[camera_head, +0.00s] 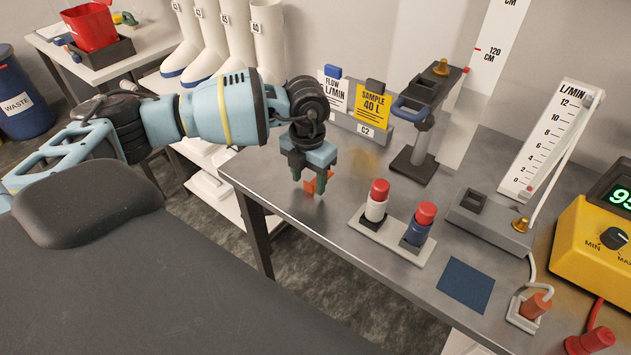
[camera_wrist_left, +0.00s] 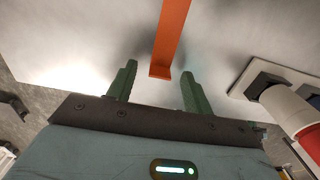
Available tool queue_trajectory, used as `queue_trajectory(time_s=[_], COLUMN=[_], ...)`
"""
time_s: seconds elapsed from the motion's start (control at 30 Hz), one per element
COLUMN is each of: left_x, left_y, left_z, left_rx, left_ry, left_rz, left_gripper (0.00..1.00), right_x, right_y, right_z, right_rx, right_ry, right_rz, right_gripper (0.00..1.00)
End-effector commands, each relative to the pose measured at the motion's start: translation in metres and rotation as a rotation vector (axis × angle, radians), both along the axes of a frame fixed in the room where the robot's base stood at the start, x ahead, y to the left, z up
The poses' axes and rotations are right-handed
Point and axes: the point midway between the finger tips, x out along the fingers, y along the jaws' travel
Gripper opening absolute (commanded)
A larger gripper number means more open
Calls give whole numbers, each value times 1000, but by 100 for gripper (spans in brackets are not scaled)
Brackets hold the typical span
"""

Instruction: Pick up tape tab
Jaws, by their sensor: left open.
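The orange tape tab (camera_head: 313,184) is near the left edge of the metal bench, partly hidden behind my left gripper (camera_head: 307,187). In the left wrist view the tab (camera_wrist_left: 169,40) is a long flat orange strip running up out of the top edge. Its near end lies between the two green fingers of my left gripper (camera_wrist_left: 159,72), with a gap on both sides. The gripper is open and points down at the bench from above. I cannot tell exactly how high the fingertips are above the bench. My right gripper is not in view.
A light base (camera_head: 385,250) with a white and a blue red-capped bottle stands right of the gripper. Behind are the sign cards (camera_head: 370,105) and a dark stand (camera_head: 412,165). A blue square (camera_head: 465,285) lies toward the front. White boots (camera_head: 235,30) stand behind my arm.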

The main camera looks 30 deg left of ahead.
Motion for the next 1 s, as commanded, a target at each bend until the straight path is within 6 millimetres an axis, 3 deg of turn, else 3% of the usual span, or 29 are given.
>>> queue_trajectory(time_s=[0.1,0.37,0.7,1.0], left_x=[-1,-1,-1,0], left_y=[0,0,0,0], left_z=[-10,-11,-11,-9], left_rx=[0,0,0,-1], left_ry=[3,2,1,1], left_rz=[-1,-1,-1,-1], left_gripper=[51,50,5,4], right_x=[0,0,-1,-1], right_y=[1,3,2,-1], right_z=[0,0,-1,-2], right_rx=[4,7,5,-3], right_ry=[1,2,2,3], right_rz=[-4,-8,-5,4], right_gripper=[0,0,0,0])
